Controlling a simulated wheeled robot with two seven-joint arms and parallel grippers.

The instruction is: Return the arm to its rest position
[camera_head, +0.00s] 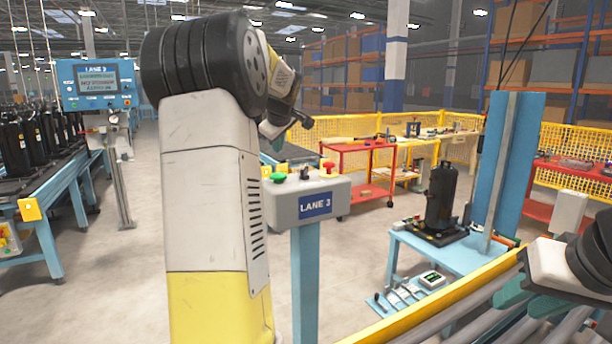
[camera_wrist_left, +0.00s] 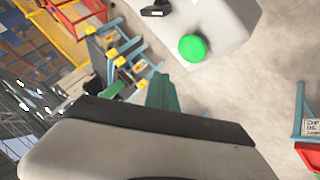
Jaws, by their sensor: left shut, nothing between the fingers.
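My left arm rises through the middle of the head view, bends at a black joint and reaches away to the right. My left gripper (camera_head: 273,138) is partly hidden behind it, above the button box. In the left wrist view its green fingers (camera_wrist_left: 163,92) are together and empty. The LANE 3 button box (camera_head: 290,206) has a green button (camera_head: 278,178) and a red button (camera_head: 328,167). The green button (camera_wrist_left: 192,48) shows beyond the fingers in the left wrist view, apart from them. My right gripper (camera_head: 530,298) is at the lower right; its finger gap is unclear.
A blue bench (camera_head: 455,258) at the right holds a black compressor (camera_head: 441,198). Rollers with a yellow rail (camera_head: 440,305) run along the lower right. A LANE 3 screen (camera_head: 97,83) and a blue conveyor (camera_head: 75,190) with several compressors are at the left. Open floor lies between.

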